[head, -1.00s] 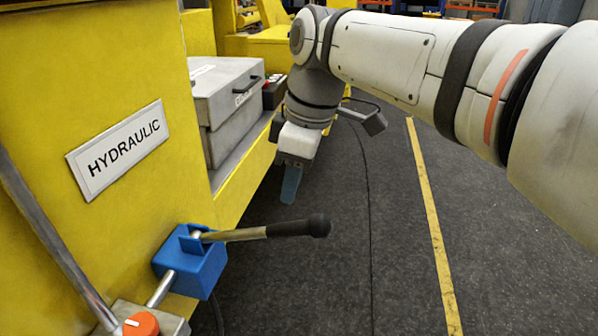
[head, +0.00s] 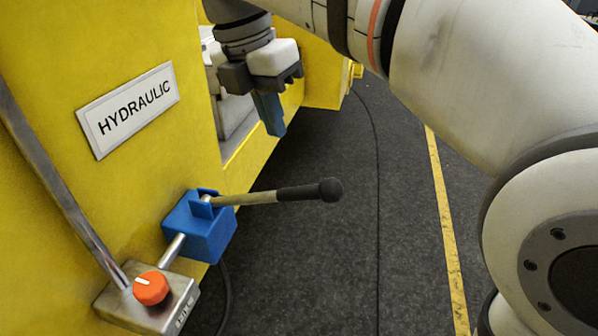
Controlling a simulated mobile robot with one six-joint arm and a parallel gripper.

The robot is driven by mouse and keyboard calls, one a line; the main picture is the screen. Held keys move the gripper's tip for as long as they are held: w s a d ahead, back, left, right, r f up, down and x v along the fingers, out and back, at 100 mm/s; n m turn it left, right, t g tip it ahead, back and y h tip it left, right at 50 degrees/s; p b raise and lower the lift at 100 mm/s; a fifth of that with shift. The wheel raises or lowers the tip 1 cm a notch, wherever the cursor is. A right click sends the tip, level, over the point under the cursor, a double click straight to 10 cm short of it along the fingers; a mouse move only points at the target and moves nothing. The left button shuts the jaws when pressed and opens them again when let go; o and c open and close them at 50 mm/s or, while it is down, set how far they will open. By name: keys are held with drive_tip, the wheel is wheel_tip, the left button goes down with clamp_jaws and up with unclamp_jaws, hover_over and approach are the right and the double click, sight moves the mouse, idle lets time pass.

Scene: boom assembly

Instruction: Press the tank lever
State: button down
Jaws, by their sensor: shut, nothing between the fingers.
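The tank lever (head: 262,197) is a metal rod with a black grip and a round black knob. It sticks out to the right, nearly level, from a blue block (head: 207,228) on the yellow machine's side. My gripper (head: 273,127) is shut and empty, with its blue-grey fingers pointing down. In the picture it is above the lever's rod, with a clear gap between them. It does not touch the lever.
A yellow panel (head: 60,190) with a HYDRAULIC sign (head: 128,108) fills the left. The dark floor (head: 330,270) right of the lever is open, with a thin cable and a yellow line.

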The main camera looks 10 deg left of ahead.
sight(302, 189)
drive_tip(key=n, duration=0.1)
drive_tip(key=s+a+r+n+h, duration=0.1)
drive_tip(key=n, duration=0.1)
drive_tip(key=a+r+n, duration=0.1)
drive_tip(key=n, duration=0.1)
drive_tip(key=shift+s+t+h, duration=0.2)
drive_tip(key=shift+t+h, duration=0.1)
drive_tip(key=shift+t, duration=0.1)
drive_tip(key=shift+b, duration=0.3)
drive_tip(key=b+x, duration=0.1)
drive_tip(key=x, duration=1.3)
drive_tip(key=shift+b, duration=0.3)
